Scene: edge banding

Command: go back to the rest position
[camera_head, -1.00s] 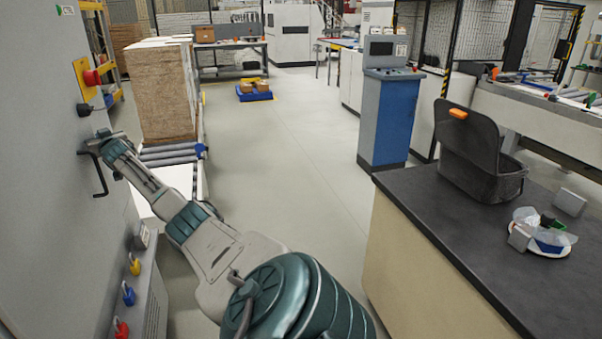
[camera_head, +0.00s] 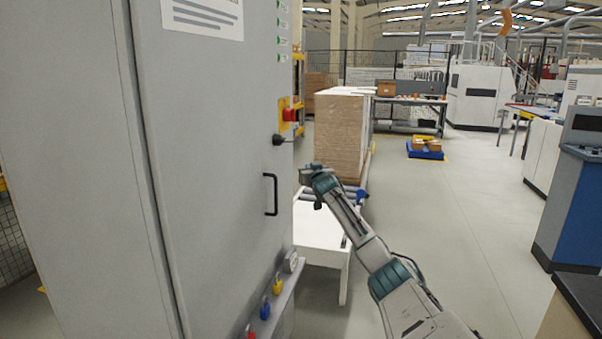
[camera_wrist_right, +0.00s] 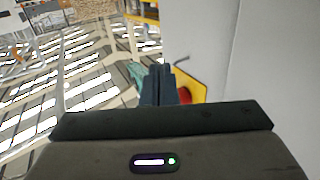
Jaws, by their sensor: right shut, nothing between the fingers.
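My right gripper (camera_head: 310,173) is at the end of my right arm, to the right of the grey cabinet's black handle (camera_head: 271,195). A gap shows between the gripper and the handle in the head view. In the right wrist view the dark fingers (camera_wrist_right: 158,78) are together with nothing between them. The grey cabinet (camera_head: 215,130) fills the left of the head view, and its door looks closed. My left gripper is in neither view.
A red knob on a yellow plate (camera_head: 287,115) and a black knob stick out of the cabinet. Padlocks (camera_head: 265,309) hang low on it. A white table (camera_head: 320,228) and stacked boards (camera_head: 340,135) stand beyond. The floor to the right (camera_head: 470,200) is clear.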

